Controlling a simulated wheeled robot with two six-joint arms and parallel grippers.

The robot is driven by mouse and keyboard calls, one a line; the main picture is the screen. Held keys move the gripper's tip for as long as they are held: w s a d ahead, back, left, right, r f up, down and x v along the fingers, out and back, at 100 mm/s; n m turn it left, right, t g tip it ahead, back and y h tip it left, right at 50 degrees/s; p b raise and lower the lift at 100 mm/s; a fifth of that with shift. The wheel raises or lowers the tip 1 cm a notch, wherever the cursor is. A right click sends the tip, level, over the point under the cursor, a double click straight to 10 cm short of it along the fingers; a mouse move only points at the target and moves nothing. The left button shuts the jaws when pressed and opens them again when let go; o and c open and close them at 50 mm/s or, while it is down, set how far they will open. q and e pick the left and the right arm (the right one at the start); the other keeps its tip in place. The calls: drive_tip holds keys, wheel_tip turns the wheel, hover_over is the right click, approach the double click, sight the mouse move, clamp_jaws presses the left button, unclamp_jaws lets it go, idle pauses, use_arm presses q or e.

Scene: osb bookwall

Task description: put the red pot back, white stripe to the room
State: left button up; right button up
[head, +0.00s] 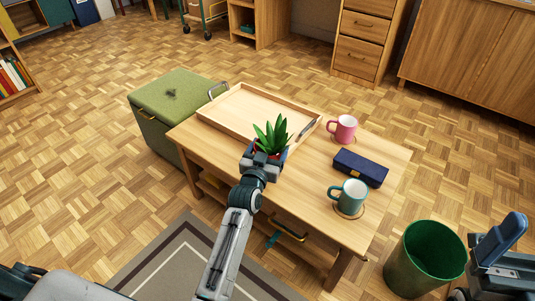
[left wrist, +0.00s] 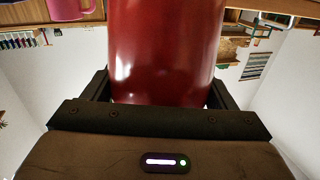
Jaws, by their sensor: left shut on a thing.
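The red pot (head: 272,155) holds a spiky green plant (head: 270,134). In the head view it is at the table's middle, beside the tray's near corner, mostly hidden by my left gripper (head: 262,163). In the left wrist view the glossy red pot (left wrist: 166,50) fills the space between the fingers, and my left gripper (left wrist: 160,103) is shut on it. No white stripe shows on the side I see. I cannot tell whether the pot touches the table. Part of my right arm shows at the lower right of the head view; its fingertips are not clear.
The wooden table (head: 385,160) bears a light wooden tray (head: 235,130), a pink mug (head: 343,128), a dark blue case (head: 360,168) and a teal mug (head: 350,195). A green storage stool (head: 170,98) stands at the left, a green bin (head: 428,255) at the lower right.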

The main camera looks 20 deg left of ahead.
use_arm(q)
wheel_tip(320, 180, down, 2)
drive_tip(key=shift+w+f+b, duration=0.1)
drive_tip(key=shift+b, duration=0.45)
drive_tip(key=shift+r, duration=0.3)
drive_tip(key=shift+f, duration=0.15)
drive_tip(key=o, duration=1)
drive_tip(key=shift+f, duration=0.1)
drive_tip(key=shift+o, duration=1.3)
